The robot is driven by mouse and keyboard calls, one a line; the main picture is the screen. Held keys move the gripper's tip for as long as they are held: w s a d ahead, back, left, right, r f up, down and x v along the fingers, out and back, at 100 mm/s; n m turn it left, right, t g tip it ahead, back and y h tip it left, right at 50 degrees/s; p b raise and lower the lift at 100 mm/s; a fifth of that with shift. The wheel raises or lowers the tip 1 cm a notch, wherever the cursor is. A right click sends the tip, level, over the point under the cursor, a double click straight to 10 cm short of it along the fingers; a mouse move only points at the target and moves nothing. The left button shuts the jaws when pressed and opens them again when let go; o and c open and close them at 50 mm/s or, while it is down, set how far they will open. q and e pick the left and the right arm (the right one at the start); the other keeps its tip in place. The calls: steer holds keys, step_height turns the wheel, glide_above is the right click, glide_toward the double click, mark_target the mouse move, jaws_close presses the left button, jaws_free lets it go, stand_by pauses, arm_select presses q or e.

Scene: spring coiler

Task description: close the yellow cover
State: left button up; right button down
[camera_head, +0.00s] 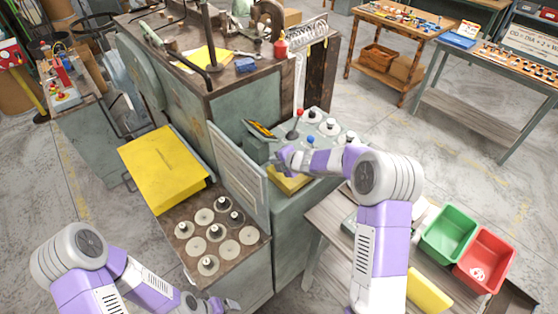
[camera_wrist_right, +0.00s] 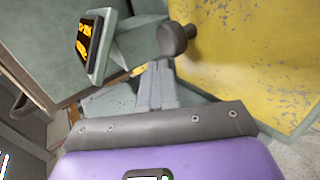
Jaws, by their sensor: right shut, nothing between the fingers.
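A yellow, worn-painted panel (camera_head: 290,183) shows low on the machine, just below my right gripper (camera_head: 281,159), partly hidden by it. In the right wrist view a large yellow surface (camera_wrist_right: 250,60) fills the right side, and I take it to be this panel. A dark round knob (camera_wrist_right: 175,38) is close to the tips of my right gripper (camera_wrist_right: 160,68), which is shut and empty; I cannot tell whether they touch. A second, larger yellow panel (camera_head: 160,165) is on the machine's left side. My left gripper (camera_head: 222,304) is at the bottom edge, its fingers unclear.
A tilted display with orange text (camera_head: 262,129) is beside the right gripper; it also shows in the wrist view (camera_wrist_right: 88,45). A control panel with a red-knobbed lever (camera_head: 298,113) lies behind. Round discs (camera_head: 212,232) stand at the front. Green (camera_head: 449,232) and red bins (camera_head: 485,258) are right.

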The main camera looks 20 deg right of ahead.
steer(key=shift+w+a+f+b, duration=0.2)
steer(key=shift+w+f+b, duration=0.2)
steer(key=shift+f, duration=0.35)
steer(key=shift+r+p, duration=0.6)
step_height(320, 180, up, 13)
steer(key=p, duration=0.8)
steer(key=shift+f, duration=0.1)
